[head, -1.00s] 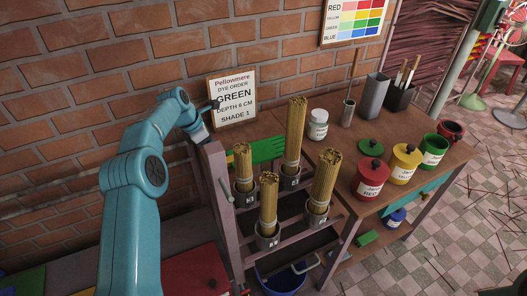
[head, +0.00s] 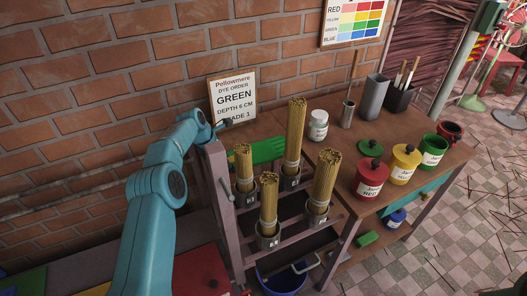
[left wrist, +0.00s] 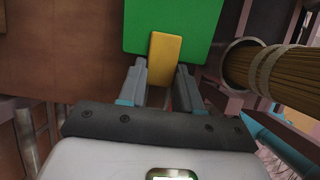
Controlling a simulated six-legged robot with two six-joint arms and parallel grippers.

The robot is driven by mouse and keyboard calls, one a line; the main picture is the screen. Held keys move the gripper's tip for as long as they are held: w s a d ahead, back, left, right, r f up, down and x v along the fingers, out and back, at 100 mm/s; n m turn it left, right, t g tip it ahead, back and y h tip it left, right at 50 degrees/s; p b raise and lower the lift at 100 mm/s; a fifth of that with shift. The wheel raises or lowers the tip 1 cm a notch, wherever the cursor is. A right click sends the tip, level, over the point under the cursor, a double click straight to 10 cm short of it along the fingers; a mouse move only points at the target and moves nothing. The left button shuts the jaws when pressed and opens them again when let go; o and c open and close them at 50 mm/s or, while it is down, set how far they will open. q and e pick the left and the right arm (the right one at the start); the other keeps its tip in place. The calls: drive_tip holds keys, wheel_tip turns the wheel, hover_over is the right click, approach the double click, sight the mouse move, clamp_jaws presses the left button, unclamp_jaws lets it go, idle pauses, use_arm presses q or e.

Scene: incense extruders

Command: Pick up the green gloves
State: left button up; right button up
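The green gloves (head: 266,150) lie at the back left of the workbench, partly hidden behind the bundles of sticks in the head view. In the left wrist view a flat green part (left wrist: 175,27) fills the top centre, with a yellow tab (left wrist: 165,58) pointing toward me. My left gripper (left wrist: 160,85) has its fingers apart, one on each side of the tab's near end. I cannot tell whether they touch it. In the head view my left gripper (head: 222,126) is beside the order sign, left of the gloves. My right gripper is not in view.
A wooden rack (head: 225,205) holding several stick bundles (head: 325,180) stands just in front of the gloves. The order sign (head: 232,98) leans on the brick wall. A white jar (head: 318,125) and coloured dye pots (head: 371,180) stand to the right. A blue bucket (head: 283,281) is below.

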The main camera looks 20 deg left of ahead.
use_arm(q)
drive_tip(key=c, duration=0.3)
clamp_jaws()
drive_tip(key=shift+w+r, duration=0.1)
drive_tip(key=shift+r, duration=0.4)
wheel_tip(320, 180, up, 19)
drive_tip(key=p, duration=1)
